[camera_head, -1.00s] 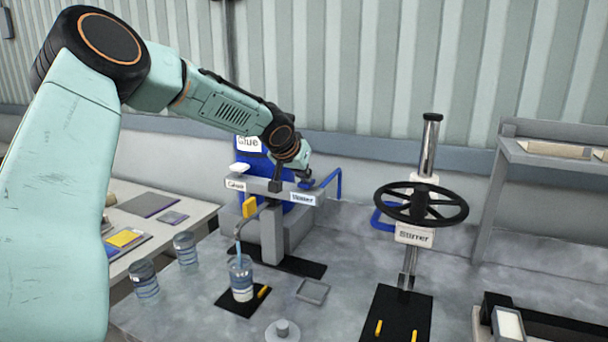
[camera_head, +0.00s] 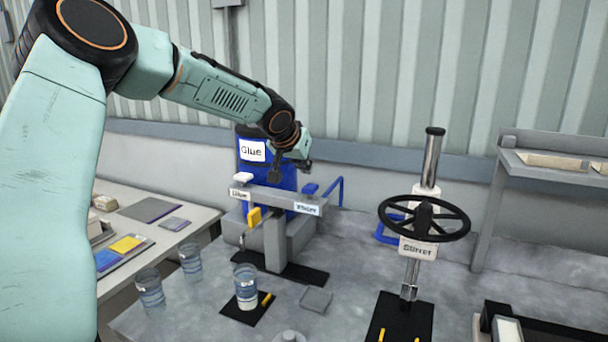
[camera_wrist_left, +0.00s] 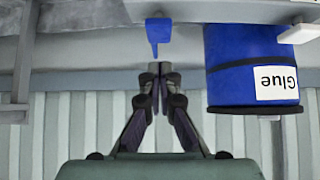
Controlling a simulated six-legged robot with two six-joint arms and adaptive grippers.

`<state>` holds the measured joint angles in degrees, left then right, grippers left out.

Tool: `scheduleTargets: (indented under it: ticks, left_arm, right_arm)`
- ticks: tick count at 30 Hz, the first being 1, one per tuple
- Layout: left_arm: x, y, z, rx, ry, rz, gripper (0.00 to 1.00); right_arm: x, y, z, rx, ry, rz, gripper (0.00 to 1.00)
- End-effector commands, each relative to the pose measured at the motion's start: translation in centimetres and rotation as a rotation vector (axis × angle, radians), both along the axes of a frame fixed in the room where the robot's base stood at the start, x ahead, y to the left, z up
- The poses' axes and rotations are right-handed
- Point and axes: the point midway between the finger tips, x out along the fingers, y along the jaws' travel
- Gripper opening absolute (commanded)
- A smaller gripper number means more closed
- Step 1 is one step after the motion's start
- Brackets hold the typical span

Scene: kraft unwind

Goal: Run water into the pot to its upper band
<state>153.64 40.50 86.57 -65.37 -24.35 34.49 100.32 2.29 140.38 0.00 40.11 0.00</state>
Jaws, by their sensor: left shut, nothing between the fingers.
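The clear pot (camera_head: 246,289) stands upright on a black mat under the bent spout (camera_head: 242,240), with bluish contents and pale bands; I cannot tell the exact level. No stream shows between spout and pot. The grey tap bar (camera_head: 270,200) carries a white label reading Glue at left and a blue-lettered label at right, probably Water (camera_head: 306,209). A blue lever (camera_head: 309,189) sits at its right end and shows in the wrist view (camera_wrist_left: 158,32). My left gripper (camera_head: 276,178) is shut and empty above the bar, its fingertips (camera_wrist_left: 158,72) apart from the lever. My right gripper is not in view.
A blue Glue drum (camera_head: 253,172) stands behind the bar. Two more clear pots (camera_head: 150,290) (camera_head: 190,262) stand at left. A handwheel stirrer (camera_head: 424,218) stands right. A small grey tray (camera_head: 316,300) lies beside the mat. Shelves rise at far right.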

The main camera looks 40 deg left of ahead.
Motion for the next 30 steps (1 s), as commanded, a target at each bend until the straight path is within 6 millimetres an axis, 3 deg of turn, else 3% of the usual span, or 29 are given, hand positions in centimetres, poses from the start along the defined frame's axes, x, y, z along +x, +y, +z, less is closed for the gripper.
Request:
scheduleTargets:
  ticks: [1, 11, 18, 30]
  left_arm:
    - [-0.4, -0.2, 0.0, -0.001, -0.003, -0.001, 0.00]
    - [-3.5, -1.3, 3.5, 0.001, -0.005, -0.001, 0.00]
    - [-4.8, -1.6, 5.2, 0.000, 0.001, 0.000, 0.00]
    - [-5.4, -1.7, 5.5, 0.002, -0.001, 0.000, 0.00]
  right_arm:
    - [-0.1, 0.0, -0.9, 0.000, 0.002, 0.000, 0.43]
    - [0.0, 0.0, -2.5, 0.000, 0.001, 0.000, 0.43]
    - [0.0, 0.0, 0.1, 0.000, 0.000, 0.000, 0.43]
    - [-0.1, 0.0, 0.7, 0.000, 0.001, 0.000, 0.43]
